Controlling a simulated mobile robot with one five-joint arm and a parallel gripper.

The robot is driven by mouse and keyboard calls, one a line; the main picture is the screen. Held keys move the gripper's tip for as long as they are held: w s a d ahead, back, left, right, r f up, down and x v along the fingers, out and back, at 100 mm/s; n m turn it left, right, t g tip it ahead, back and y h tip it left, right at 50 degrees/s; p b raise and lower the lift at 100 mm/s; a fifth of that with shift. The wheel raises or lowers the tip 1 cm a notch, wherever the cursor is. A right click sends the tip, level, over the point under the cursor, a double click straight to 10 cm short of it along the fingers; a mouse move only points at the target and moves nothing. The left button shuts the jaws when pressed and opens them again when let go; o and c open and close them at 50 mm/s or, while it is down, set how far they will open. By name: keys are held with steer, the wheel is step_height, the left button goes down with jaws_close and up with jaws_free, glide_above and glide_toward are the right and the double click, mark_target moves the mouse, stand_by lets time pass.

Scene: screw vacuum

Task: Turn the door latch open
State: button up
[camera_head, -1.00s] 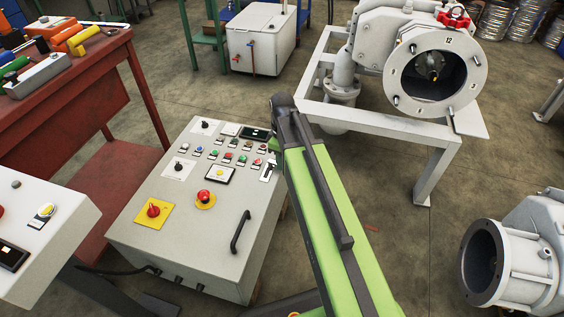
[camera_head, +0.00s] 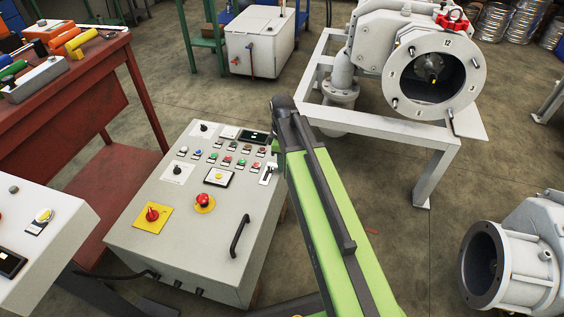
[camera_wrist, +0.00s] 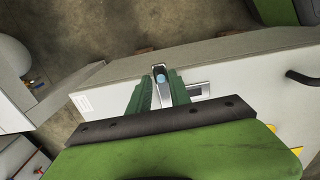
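The latch shows in the head view as a small pale lever on a light plate (camera_head: 268,173), near the right edge of the grey control box, just left of my arm. In the wrist view the silver lever with a bluish spot (camera_wrist: 160,74) lies between the two green fingertips of my gripper (camera_wrist: 160,87). Its plate (camera_wrist: 198,90) is partly hidden by the right finger. The fingers stand apart, one on each side of the lever; whether both press on it cannot be told. In the head view my arm hides most of the gripper.
The sloping control box (camera_head: 180,262) carries buttons, a red emergency stop (camera_head: 203,201) and a black door handle (camera_head: 240,235). A white pump frame (camera_head: 432,178) stands right of my arm. A red workbench (camera_head: 90,95) is at the left.

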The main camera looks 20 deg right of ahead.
steer(key=o, duration=0.3)
steer(key=shift+o, duration=0.2)
step_height(320, 180, up, 18)
steer(key=p, duration=1.7)
steer(key=shift+f, duration=0.25)
